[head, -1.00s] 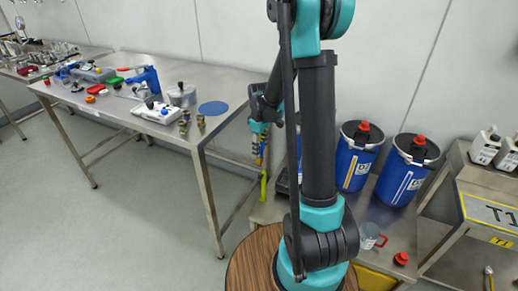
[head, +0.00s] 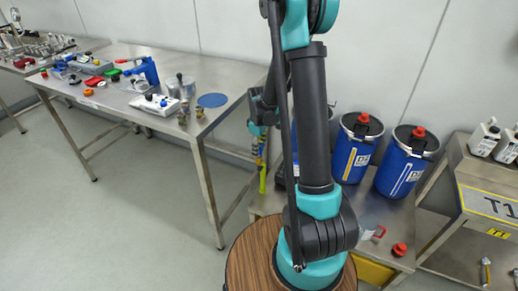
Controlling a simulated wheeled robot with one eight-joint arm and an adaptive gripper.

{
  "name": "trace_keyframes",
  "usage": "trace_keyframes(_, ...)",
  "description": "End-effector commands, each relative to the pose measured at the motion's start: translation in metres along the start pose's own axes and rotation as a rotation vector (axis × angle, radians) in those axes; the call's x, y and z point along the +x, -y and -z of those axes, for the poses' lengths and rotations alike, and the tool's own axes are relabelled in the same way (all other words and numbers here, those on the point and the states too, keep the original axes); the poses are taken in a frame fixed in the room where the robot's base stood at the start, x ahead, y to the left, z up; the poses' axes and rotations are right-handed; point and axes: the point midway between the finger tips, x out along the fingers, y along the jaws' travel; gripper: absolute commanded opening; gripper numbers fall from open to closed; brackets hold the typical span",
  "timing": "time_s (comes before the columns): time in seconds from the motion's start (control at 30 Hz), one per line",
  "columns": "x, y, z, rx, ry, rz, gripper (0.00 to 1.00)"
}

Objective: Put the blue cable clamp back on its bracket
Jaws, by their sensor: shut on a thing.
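My gripper (head: 259,144) hangs beyond my upright arm, beside the right end of the steel table, pointing down. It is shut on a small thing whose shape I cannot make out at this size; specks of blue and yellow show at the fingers. I cannot tell for sure that it is the blue cable clamp. A yellow-green strip (head: 263,178) shows just below the gripper; whether they touch is unclear. A larger blue tool-like object (head: 149,71) stands at the back of the steel table. I cannot make out the bracket; my arm hides part of the low bench.
Floor is open at left.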

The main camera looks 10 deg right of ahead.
Motion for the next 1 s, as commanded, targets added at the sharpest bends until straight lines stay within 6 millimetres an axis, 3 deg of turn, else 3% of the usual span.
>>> trace_keyframes(1.0, 0.0089, -0.0004, -0.0003, 0.0, 0.0, 0.0, 0.18)
